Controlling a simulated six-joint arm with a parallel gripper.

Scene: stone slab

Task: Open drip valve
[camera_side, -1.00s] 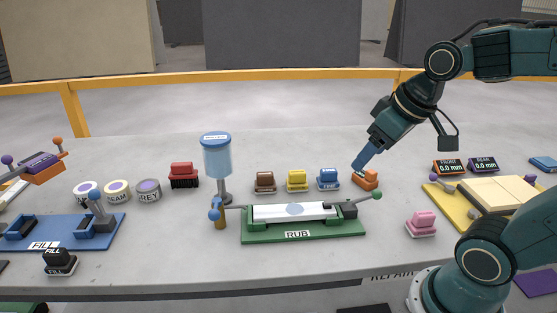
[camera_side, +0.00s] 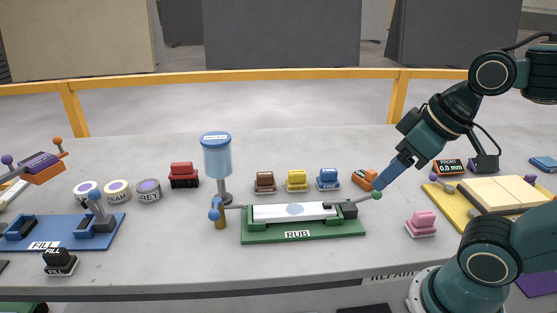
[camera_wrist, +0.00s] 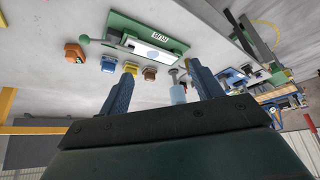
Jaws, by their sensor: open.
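The drip bottle (camera_side: 217,160), light blue with a blue cap, stands upright on a grey stem at the left end of the green RUB fixture (camera_side: 262,238). A valve with a blue ball handle (camera_side: 214,212) and brass body sits low beside the stem. In the side view my gripper (camera_side: 378,185) is well to the right, its tips close to the green knob (camera_side: 377,195) in the picture; I cannot tell if they touch. In the wrist view my gripper (camera_wrist: 160,78) has its blue fingers apart and empty, with the bottle (camera_wrist: 178,94) seen beyond them.
Brown, yellow and blue blocks (camera_side: 328,179) and an orange block (camera_side: 364,178) stand behind the fixture. A pink block (camera_side: 422,223) is at right. A red brush block (camera_side: 184,175) and several round tins (camera_side: 149,190) stand left of the bottle.

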